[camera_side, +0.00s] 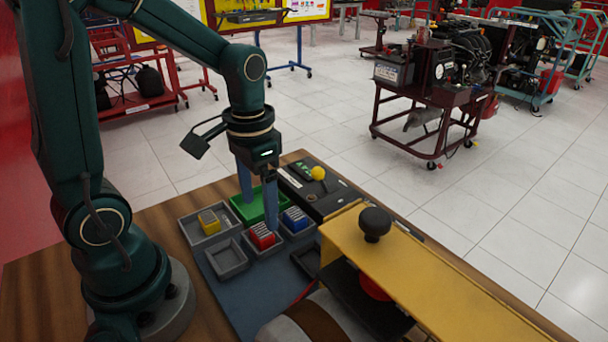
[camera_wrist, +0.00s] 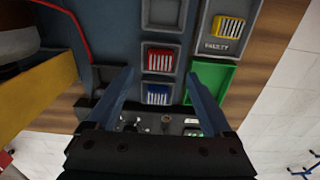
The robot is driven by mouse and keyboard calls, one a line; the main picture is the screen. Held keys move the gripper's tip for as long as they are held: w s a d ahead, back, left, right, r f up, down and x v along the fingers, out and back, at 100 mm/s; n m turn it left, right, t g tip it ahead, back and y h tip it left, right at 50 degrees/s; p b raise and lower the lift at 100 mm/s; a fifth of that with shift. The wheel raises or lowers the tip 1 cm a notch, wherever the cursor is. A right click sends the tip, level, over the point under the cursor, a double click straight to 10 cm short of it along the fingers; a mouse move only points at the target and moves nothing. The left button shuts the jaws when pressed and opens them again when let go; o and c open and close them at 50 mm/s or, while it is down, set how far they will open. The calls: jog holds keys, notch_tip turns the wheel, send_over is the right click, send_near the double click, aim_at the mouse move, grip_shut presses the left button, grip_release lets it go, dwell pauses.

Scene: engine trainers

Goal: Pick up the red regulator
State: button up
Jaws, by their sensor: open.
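The red regulator (camera_side: 262,237) sits in a grey tray on the blue-grey mat. It also shows upright in the wrist view (camera_wrist: 160,59), with pale fins. My gripper (camera_side: 258,212) is open and empty, with its two blue fingers pointing down above the trays. In the wrist view the fingertips (camera_wrist: 158,73) lie on either side of the column holding the red and blue regulators, with the red one slightly beyond the tips. In the side view the nearer finger hangs just behind the red regulator; whether it touches anything cannot be told.
A blue regulator (camera_side: 295,219) stands in the neighbouring tray. A yellow regulator (camera_side: 209,222) lies in a tray marked FAULTY. A green tray (camera_side: 240,213) looks empty, as does a grey tray (camera_side: 228,260). A tester with a yellow knob (camera_side: 318,173) and a yellow beam (camera_side: 400,255) stand close by.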

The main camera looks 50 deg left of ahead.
aim_at(261, 230)
jog(key=shift+f, duration=2.5)
grip_shut()
